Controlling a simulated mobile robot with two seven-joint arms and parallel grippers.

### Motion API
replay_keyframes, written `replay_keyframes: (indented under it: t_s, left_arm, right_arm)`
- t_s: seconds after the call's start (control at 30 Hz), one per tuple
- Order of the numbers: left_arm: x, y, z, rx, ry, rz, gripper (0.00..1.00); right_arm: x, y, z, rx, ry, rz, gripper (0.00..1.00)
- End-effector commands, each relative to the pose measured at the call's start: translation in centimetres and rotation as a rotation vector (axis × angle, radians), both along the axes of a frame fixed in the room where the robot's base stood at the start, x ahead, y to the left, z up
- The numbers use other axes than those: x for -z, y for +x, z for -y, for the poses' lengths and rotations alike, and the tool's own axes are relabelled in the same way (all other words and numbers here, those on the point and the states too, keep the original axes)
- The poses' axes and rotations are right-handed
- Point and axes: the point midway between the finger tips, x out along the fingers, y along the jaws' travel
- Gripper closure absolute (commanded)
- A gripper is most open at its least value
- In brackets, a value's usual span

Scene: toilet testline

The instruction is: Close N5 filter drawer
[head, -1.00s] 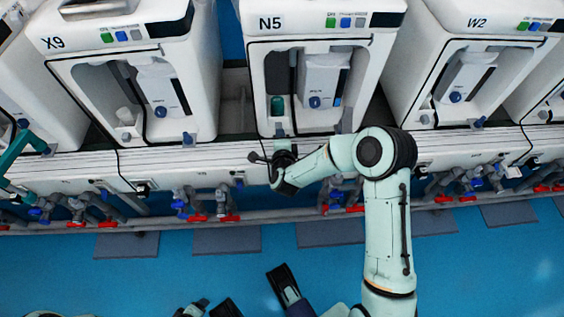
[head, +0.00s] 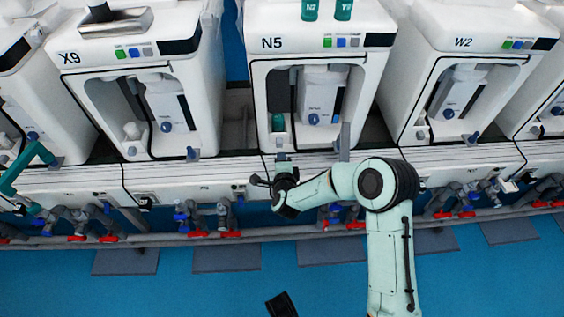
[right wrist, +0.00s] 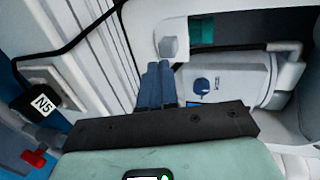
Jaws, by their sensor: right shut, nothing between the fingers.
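The N5 machine (head: 262,80) is a white housing with a dark-edged open bay, in the middle of the head view. Inside its bay is a white unit with a blue knob, also in the right wrist view (right wrist: 220,85). I cannot tell the filter drawer's outline or how far open it is. My right gripper (head: 281,160) is at the low front edge of N5, left of centre. In the right wrist view its fingers (right wrist: 156,82) are together and empty, just below a pale grey block (right wrist: 173,42); contact is unclear.
Similar machines X9 (head: 70,68) and W2 (head: 425,50) stand either side. Two teal cups (head: 343,10) are on top of N5. A grey upright piece (head: 345,140) stands at its front right. Pipes with red and blue valves (head: 229,233) run below.

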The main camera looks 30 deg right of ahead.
Motion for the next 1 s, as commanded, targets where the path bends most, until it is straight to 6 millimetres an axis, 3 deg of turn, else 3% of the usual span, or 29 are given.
replay_keyframes:
  t_s: [0.03,0.23,0.4,0.6,0.87,0.93,1.0]
  left_arm:
    - [0.1,-0.1,0.0,-0.001,0.000,-0.005,0.29]
    - [-2.4,2.1,0.4,0.004,0.001,0.072,0.29]
    - [-2.8,0.9,0.9,0.014,-0.012,0.041,0.29]
    - [-3.0,0.5,1.1,0.019,-0.018,0.029,0.29]
    - [-2.9,0.5,1.2,0.019,-0.018,0.028,0.29]
    - [-2.9,0.5,1.2,0.019,-0.018,0.029,0.29]
    - [-2.9,0.5,1.2,0.019,-0.018,0.029,0.29]
  right_arm:
    - [0.0,0.0,0.0,-0.002,0.000,-0.001,1.00]
    - [-1.9,-4.5,-2.5,-0.005,0.002,-0.002,1.00]
    - [-2.6,-6.9,-3.9,-0.004,0.002,-0.003,1.00]
    - [-3.0,-8.3,-4.5,-0.002,0.001,-0.001,1.00]
    - [-2.8,-8.4,-4.6,-0.004,0.000,-0.007,1.00]
    - [-2.0,-8.6,-4.9,-0.027,-0.012,-0.039,1.00]
    - [0.1,-9.0,-5.5,-0.088,-0.045,-0.119,1.00]
